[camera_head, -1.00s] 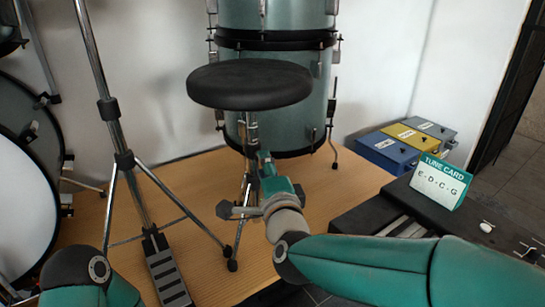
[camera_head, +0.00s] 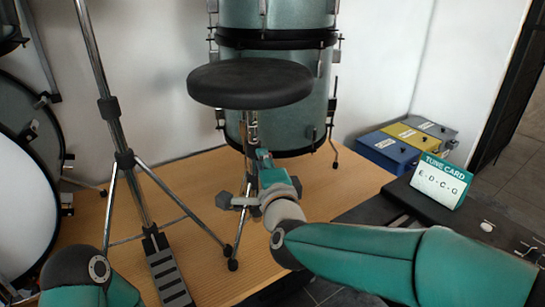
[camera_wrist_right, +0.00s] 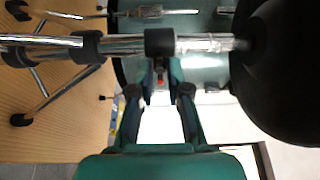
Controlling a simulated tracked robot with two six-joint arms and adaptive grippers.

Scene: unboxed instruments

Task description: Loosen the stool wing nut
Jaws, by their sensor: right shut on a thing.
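The stool has a round black seat (camera_head: 250,84) and a chrome post that runs down in front of the teal drum. In the right wrist view the seat (camera_wrist_right: 285,60) is at the right and the post (camera_wrist_right: 115,46) runs across the top. A black collar (camera_wrist_right: 159,42) sits on the post. My right gripper (camera_head: 263,154) is at the post below the seat. In the wrist view its fingertips (camera_wrist_right: 160,70) are closed together against the collar, on the small wing nut, which is mostly hidden between them. Only part of my left arm shows at bottom left; its gripper is out of view.
A cymbal stand (camera_head: 110,110) with tripod legs and a black pedal (camera_head: 168,275) stand left of the stool. A bass drum (camera_head: 22,200) is at the far left.

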